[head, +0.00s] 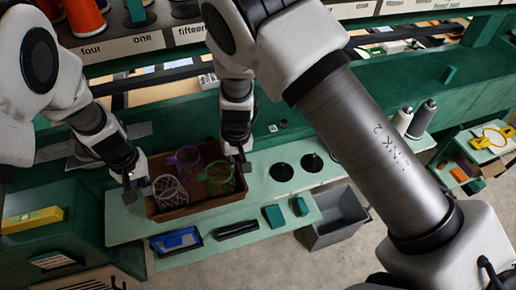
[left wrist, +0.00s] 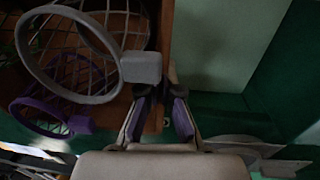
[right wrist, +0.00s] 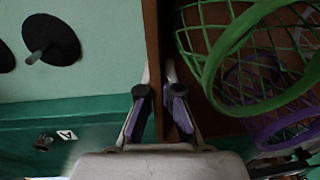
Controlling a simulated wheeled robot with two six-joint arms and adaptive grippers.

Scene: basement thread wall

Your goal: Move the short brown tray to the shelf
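The short brown tray (head: 205,206) sits on the light green bench top, with several wire baskets in it: a white-grey one (head: 171,191), a purple one (head: 187,158) and a green one (head: 218,175). My left gripper (head: 131,188) is at the tray's left end; in the left wrist view its fingers (left wrist: 160,108) close on the tray's wall (left wrist: 166,35). My right gripper (head: 240,162) is at the right end; in the right wrist view its fingers (right wrist: 160,98) close on the opposite wall (right wrist: 153,40). The tray looks level.
A shelf with number labels (head: 140,42) and orange spools (head: 84,17) is at the back left. Black spindle discs (head: 283,172) lie right of the tray. A blue tray (head: 176,241) is in front, and a grey bin (head: 338,218) stands at the bench's right end.

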